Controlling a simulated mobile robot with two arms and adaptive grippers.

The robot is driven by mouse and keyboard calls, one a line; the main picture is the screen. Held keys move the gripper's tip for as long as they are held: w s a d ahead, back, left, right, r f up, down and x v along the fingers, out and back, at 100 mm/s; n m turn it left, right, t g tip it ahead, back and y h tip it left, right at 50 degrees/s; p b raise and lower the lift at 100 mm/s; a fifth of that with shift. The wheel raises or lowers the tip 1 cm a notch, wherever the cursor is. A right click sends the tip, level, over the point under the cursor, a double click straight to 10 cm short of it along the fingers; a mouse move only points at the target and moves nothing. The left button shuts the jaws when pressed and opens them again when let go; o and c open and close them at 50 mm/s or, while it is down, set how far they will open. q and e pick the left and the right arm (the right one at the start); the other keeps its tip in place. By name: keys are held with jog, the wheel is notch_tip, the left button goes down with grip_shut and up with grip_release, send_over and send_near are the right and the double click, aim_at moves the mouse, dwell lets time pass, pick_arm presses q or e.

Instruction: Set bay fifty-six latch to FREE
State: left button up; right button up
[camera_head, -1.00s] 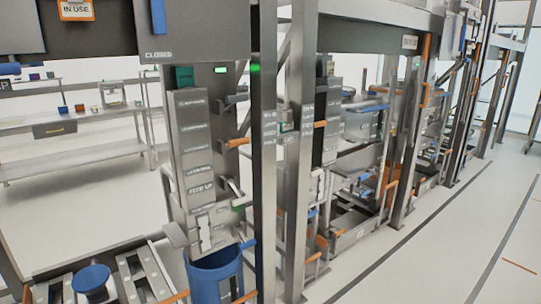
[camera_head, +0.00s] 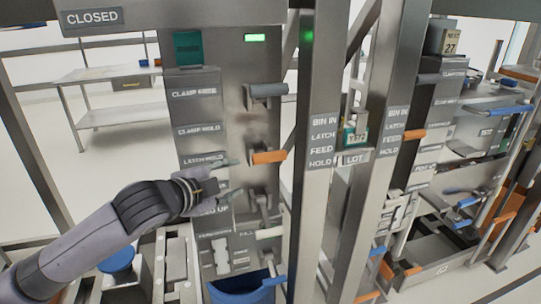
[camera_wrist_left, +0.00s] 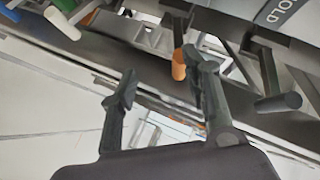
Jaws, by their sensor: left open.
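A steel bay panel (camera_head: 228,75) stands in the head view. Its label plates include a CLAMP FREE plate (camera_head: 195,92), a CLAMP HOLD plate (camera_head: 199,130) and a partly covered LATCH plate (camera_head: 196,160). An orange-ended lever (camera_head: 268,157) sticks out right of the LATCH plate; a grey lever (camera_head: 267,90) is above it. No bay number fifty-six is readable. My left gripper (camera_head: 238,177) is open and empty in front of the panel, just left of and below the orange lever. In the left wrist view an orange-ended lever (camera_wrist_left: 178,66) shows beyond the open fingers (camera_wrist_left: 160,72). My right gripper is out of view.
A post (camera_head: 323,140) with BIN IN, LATCH, FEED and HOLD labels stands close right of the levers. A similar bay is further right. A bench (camera_head: 115,75) stands behind at left.

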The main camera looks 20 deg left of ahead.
aim_at(262, 159)
pick_arm(q)
jog(key=s+d+r+m, duration=0.1)
jog(key=s+r+m, duration=0.15)
jog(key=r, duration=0.25)
jog(key=shift+n+t+h, duration=0.25)
jog(key=shift+t+h, duration=0.05)
jog(key=p+x, duration=0.1)
jog(key=x, duration=0.4)
jog(key=p+x, duration=0.1)
jog(key=x, duration=0.9)
jog(key=shift+w+d+f+p, duration=0.2)
jog(key=shift+d+f+p, duration=0.05)
jog(key=shift+f+p, duration=0.15)
jog(key=shift+w+d+f, duration=0.15)
jog(key=shift+w+f, duration=0.05)
jog(key=shift+w, duration=0.3)
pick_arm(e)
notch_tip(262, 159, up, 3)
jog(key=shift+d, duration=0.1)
pick_arm(q)
jog(key=shift+c, duration=0.3)
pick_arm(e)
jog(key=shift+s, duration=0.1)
pick_arm(q)
grip_shut()
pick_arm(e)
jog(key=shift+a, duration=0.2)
